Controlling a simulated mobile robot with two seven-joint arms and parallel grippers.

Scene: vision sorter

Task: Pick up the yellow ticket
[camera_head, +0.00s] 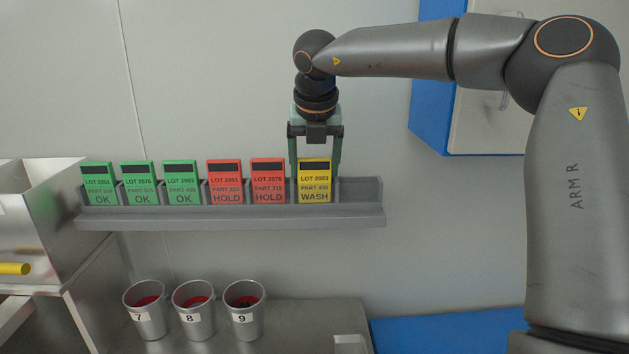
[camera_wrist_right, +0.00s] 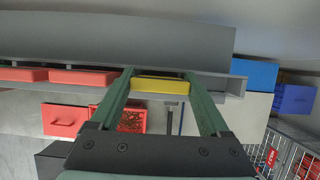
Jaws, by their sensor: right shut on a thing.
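In the right wrist view the yellow ticket (camera_wrist_right: 160,85) lies between the two finger ends (camera_wrist_right: 160,78). The ticket's lower edge is at the rack's front lip. My left gripper is not in view.
Two red HOLD tickets (camera_head: 268,181) stand just left of the yellow one, then several green OK tickets (camera_head: 139,184). Numbered metal cups (camera_head: 245,311) stand on the counter below. A blue-sided cabinet (camera_head: 432,90) hangs at right. A metal box (camera_head: 30,225) is at left.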

